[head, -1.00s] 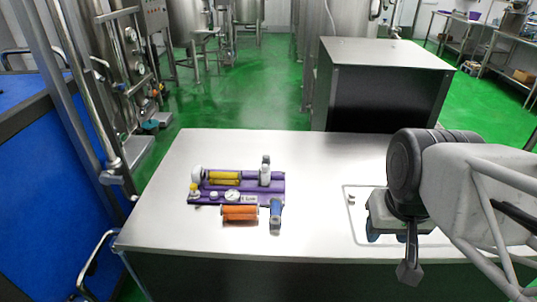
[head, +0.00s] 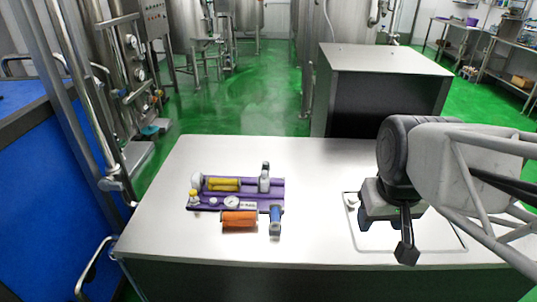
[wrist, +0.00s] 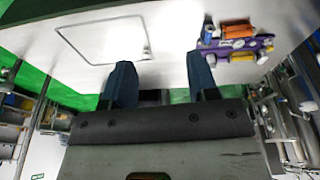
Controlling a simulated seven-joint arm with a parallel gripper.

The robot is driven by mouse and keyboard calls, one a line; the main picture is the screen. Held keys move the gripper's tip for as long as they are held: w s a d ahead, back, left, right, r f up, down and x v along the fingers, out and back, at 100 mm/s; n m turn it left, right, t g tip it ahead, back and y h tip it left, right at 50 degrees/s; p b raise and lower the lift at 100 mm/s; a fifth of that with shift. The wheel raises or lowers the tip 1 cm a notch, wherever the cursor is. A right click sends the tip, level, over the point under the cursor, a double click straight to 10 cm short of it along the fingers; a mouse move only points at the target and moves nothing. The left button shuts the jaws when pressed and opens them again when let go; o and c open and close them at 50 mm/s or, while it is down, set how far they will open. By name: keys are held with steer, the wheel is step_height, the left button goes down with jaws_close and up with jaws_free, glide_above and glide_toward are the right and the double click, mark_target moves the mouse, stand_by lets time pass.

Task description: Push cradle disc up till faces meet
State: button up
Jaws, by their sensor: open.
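A purple cradle (head: 262,206) lies on the steel table left of my gripper. Along its back is a yellow cylinder (head: 223,184) with a white round piece (head: 196,182) at its left end. A white-faced round dial (head: 231,202) sits near its front edge. I cannot tell for sure which round piece is the disc. The cradle also shows at the top right in the wrist view (wrist: 238,49). My gripper (wrist: 162,75) is open and empty, its two blue fingers apart. It is over the right part of the table, well away from the cradle.
An orange cylinder (head: 239,219) and a blue-grey piece (head: 275,220) are at the cradle's front. A grey-white bottle-like piece (head: 264,180) stands upright at its back right. A rounded outline marks the tabletop (head: 440,240) under my arm. The table between is clear.

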steer(key=w+a+n, duration=0.2)
steer(key=w, duration=0.6)
steer(key=w+a+n, duration=0.2)
steer(key=w+n, duration=0.1)
steer(key=w, duration=0.6)
steer(key=n+g, duration=0.3)
steer(key=n, duration=0.9)
glide_above(264, 172)
steer(key=f, duration=2.4)
steer(key=shift+s+d+f, duration=0.1)
steer(key=shift+d+f, duration=0.2)
steer(key=shift+f, duration=0.05)
steer(key=shift+w+a+f, duration=0.25)
steer(key=shift+f, duration=0.2)
steer(key=shift+f, duration=3.9)
steer(key=shift+c, duration=0.3)
